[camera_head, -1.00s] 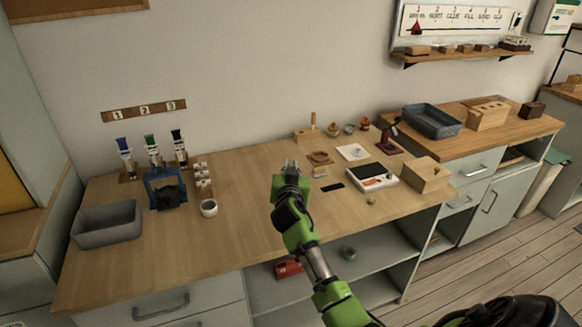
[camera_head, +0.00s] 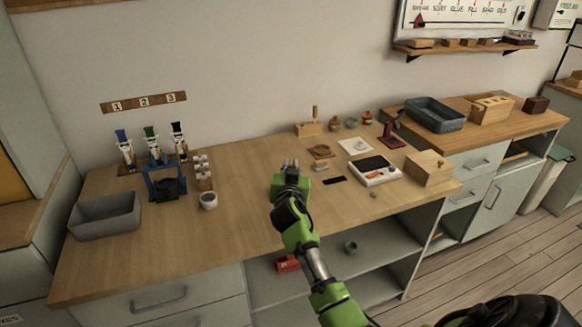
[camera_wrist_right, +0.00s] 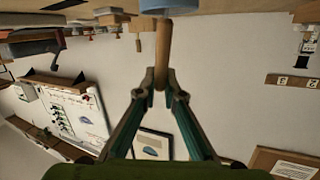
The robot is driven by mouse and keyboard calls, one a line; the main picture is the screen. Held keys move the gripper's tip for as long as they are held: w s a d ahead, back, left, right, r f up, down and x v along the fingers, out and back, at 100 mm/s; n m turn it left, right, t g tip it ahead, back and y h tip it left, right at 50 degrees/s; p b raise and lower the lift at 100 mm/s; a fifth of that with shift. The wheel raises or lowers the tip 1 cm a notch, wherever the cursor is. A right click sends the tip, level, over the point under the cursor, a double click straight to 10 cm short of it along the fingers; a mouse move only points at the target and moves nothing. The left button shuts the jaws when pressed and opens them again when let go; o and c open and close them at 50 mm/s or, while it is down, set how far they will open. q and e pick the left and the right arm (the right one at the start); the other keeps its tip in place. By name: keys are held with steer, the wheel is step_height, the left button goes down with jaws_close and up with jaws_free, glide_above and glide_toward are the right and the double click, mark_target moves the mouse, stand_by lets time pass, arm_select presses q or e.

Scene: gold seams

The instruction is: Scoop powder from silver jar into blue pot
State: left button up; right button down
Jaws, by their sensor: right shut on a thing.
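My right gripper (camera_head: 290,167) is above the middle of the workbench in the head view. In the right wrist view it is shut on a slim wooden handle (camera_wrist_right: 162,50). A blue-grey piece (camera_wrist_right: 168,6) shows at the handle's far end, cut by the frame edge; I cannot tell whether it is the tool's head or a separate vessel. Several small jars stand at the back of the bench, including a greyish one (camera_head: 350,124) and a reddish one (camera_head: 367,118). I cannot tell which is the silver jar or the blue pot. My left gripper is not in view.
A grey bin (camera_head: 105,217), a blue stand (camera_head: 165,186) and a white cup (camera_head: 208,201) are at left. The bench's front left is clear.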

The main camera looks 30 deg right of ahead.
steer(key=shift+r, duration=0.1)
steer(key=shift+w+d+r+p, duration=0.1)
steer(key=shift+d+r+p, duration=0.1)
steer(key=shift+r+p, duration=0.8)
steer(key=shift+d+r+p, duration=0.2)
steer(key=shift+r+p, duration=0.5)
steer(key=shift+r, duration=0.45)
steer(key=shift+r, duration=0.1)
step_height(320, 180, up, 5)
steer(key=p, duration=0.4)
